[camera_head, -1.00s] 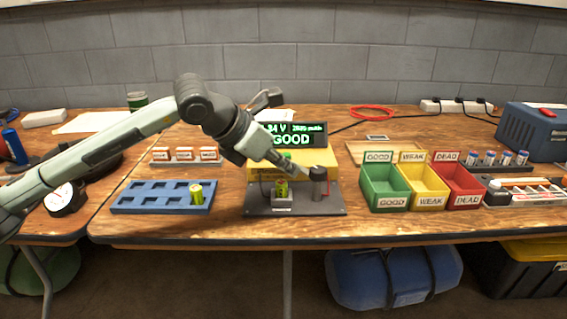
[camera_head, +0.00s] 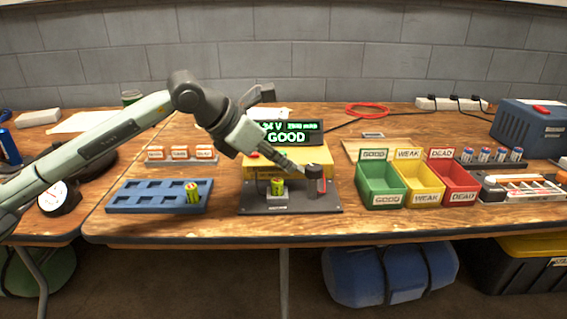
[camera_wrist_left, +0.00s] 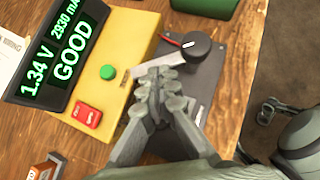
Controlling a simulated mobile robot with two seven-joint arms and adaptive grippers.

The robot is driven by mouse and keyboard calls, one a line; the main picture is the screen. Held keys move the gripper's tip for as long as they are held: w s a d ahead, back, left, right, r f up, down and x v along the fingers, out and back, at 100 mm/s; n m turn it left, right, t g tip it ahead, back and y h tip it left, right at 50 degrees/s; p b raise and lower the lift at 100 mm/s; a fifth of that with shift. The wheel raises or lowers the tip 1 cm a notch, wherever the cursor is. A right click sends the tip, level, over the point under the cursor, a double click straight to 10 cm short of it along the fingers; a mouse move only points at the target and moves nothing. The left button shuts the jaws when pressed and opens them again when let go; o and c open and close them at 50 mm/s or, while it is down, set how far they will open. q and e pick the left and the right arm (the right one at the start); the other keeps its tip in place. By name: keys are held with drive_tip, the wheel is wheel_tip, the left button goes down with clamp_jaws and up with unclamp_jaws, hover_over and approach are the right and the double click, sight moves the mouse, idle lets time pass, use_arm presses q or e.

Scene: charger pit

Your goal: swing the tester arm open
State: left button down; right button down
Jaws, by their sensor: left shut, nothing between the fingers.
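The tester is a yellow box (camera_head: 328,163) with a lit display (camera_head: 290,133) reading GOOD, on a dark base plate (camera_head: 258,208). A green battery (camera_head: 277,187) stands in a small grey holder on the plate. A dark round post (camera_head: 314,183) stands to its right; its black cap (camera_wrist_left: 196,46) shows in the left wrist view with a red wire. A pale flat bar (camera_wrist_left: 146,68), possibly the tester arm, is partly hidden behind my fingers. My left gripper (camera_head: 301,171) is shut and empty, close by the post; I cannot tell whether it touches.
A blue tray (camera_head: 125,200) with one battery (camera_head: 192,192) lies left of the tester. Green (camera_head: 382,190), yellow (camera_head: 424,187) and red (camera_head: 463,185) bins stand to the right. The table's front edge is clear.

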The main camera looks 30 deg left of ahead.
use_arm(q)
drive_tip(key=shift+w+m, duration=0.2)
drive_tip(key=shift+m, duration=0.1)
use_arm(e)
drive_tip(key=shift+s, duration=0.1)
use_arm(q)
drive_tip(key=shift+w+m+g+h, duration=0.2)
drive_tip(key=shift+m+g+h, duration=0.2)
drive_tip(key=shift+w+r+m+g+h+p, duration=0.1)
drive_tip(key=shift+w+m+g+h+p, duration=0.55)
drive_tip(key=shift+m, duration=0.55)
drive_tip(key=shift+w+d+m+g, duration=0.1)
drive_tip(key=shift+w+m+g, duration=0.15)
drive_tip(key=shift+m, duration=0.15)
drive_tip(key=shift+w, duration=0.1)
use_arm(e)
drive_tip(key=s+d+g, duration=0.1)
drive_tip(key=s+d+f, duration=0.1)
drive_tip(key=s+d+f+g+h, duration=0.1)
drive_tip(key=s, duration=0.1)
drive_tip(key=shift+d+m+g, duration=0.15)
drive_tip(key=shift+m+g, duration=0.15)
use_arm(q)
drive_tip(key=shift+w+d, duration=0.1)
drive_tip(key=shift+w, duration=0.05)
use_arm(e)
drive_tip(key=shift+f, duration=0.1)
drive_tip(key=shift+f, duration=0.1)
